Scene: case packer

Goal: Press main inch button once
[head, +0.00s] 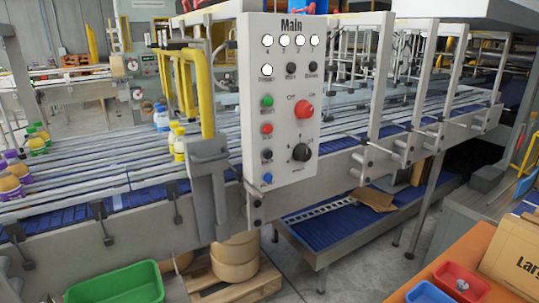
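The light grey control panel (283,125), headed "Main", stands upright at the front of the conveyor, in the middle of the head view. Its left column has a green button (267,101), a red button (267,129), a black button (267,155) and a blue button (267,178). Two small black round controls (291,68) sit higher up. A large red rotary switch (305,109) and a black selector knob (301,151) are on the right. The small labels are too blurred to tell which is the inch button. Neither gripper is in view.
Yellow pipework (205,85) and a grey bracket (209,175) stand just left of the panel. Bottles (178,142) stand on the conveyor. A green bin (115,284) is at the lower left; an orange table (455,258) with small bins and a carton is at the lower right.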

